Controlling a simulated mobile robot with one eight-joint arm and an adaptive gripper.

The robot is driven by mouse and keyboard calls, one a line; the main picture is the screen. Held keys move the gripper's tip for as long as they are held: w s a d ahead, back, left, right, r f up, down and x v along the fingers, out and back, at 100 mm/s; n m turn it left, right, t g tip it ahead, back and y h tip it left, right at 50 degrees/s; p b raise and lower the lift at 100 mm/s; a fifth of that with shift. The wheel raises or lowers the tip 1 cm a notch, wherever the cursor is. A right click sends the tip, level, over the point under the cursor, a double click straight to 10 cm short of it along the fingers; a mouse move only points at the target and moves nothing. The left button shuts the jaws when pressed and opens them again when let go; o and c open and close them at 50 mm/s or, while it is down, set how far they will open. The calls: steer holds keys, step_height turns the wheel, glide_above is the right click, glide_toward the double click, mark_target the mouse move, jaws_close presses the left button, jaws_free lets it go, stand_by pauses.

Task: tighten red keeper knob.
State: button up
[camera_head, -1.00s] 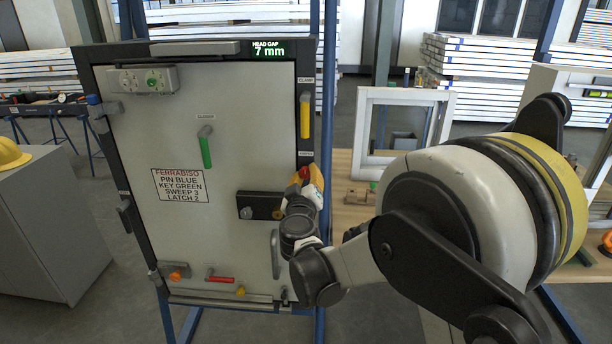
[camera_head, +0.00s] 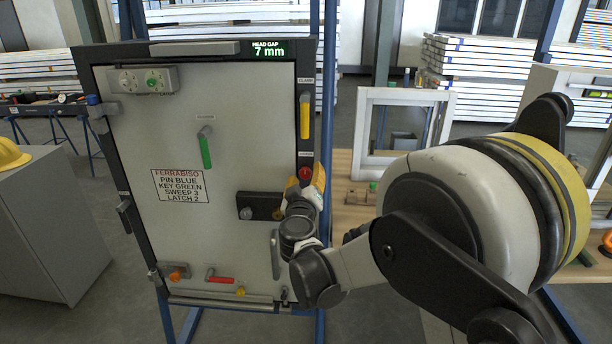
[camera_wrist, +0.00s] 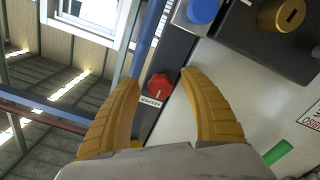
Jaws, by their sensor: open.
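The red keeper knob (camera_head: 305,174) sits on the dark right-hand frame of the panel, below the yellow handle. In the wrist view the red knob (camera_wrist: 160,86) looks faceted, with a pale mark on its face and a small label beneath it. My gripper (camera_wrist: 165,80) is open, with one yellow finger on each side of the knob. No contact between the fingers and the knob can be seen. In the head view my gripper (camera_head: 306,176) is at the right edge of the panel, its fingers around the knob's place.
The panel (camera_head: 235,120) carries a green handle (camera_head: 205,148), a yellow handle (camera_head: 305,115) and a dark lock block (camera_head: 260,206) left of my gripper. A blue knob (camera_wrist: 202,10) and a brass cylinder (camera_wrist: 283,14) lie close by. A display reads 7 mm.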

steer(key=s, duration=1.1)
steer(key=shift+s+a, duration=0.2)
steer(key=shift+s, duration=0.2)
steer(key=s+d+m+g+h, duration=0.2)
steer(key=s+d+g, duration=0.15)
steer(key=d, duration=0.65)
steer(key=s+d+m+g+h, duration=0.1)
steer(key=s+d+m+g, duration=0.3)
steer(key=d, duration=0.6)
steer(key=s+d+f+g+y, duration=0.1)
steer(key=s+f, duration=0.1)
steer(key=s, duration=0.7)
steer(key=s+f+g+y, duration=0.2)
steer(key=s+f, duration=0.1)
steer(key=s, duration=0.7)
steer(key=shift+d+y, duration=0.3)
steer(key=shift+d, duration=0.1)
